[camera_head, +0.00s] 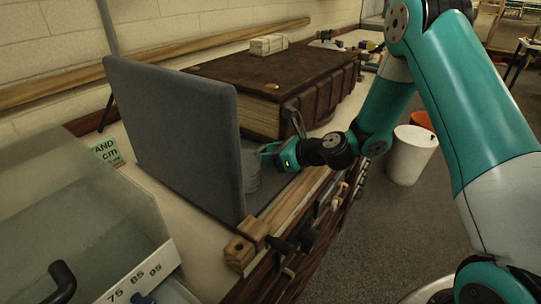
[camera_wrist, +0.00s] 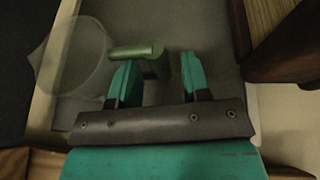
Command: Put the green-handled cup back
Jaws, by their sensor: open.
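The green-handled cup has a clear, see-through body (camera_wrist: 72,58) at the left of the wrist view. Its green handle (camera_wrist: 135,50) sticks out to the right and bends down between my fingers. My gripper (camera_wrist: 157,62) is open, one finger on each side of the handle's bent part; a gap shows on the right, and contact on the left is hard to tell. In the head view my gripper (camera_head: 270,152) reaches behind the grey upright panel (camera_head: 180,130), beside a faint pale shape (camera_head: 253,182) that seems to be the cup, partly hidden by the panel.
A large brown book-like block (camera_head: 260,80) stands just behind my gripper. Wooden blocks (camera_head: 240,250) and dark knobs line the bench's front edge. A white bin (camera_head: 408,155) stands on the floor.

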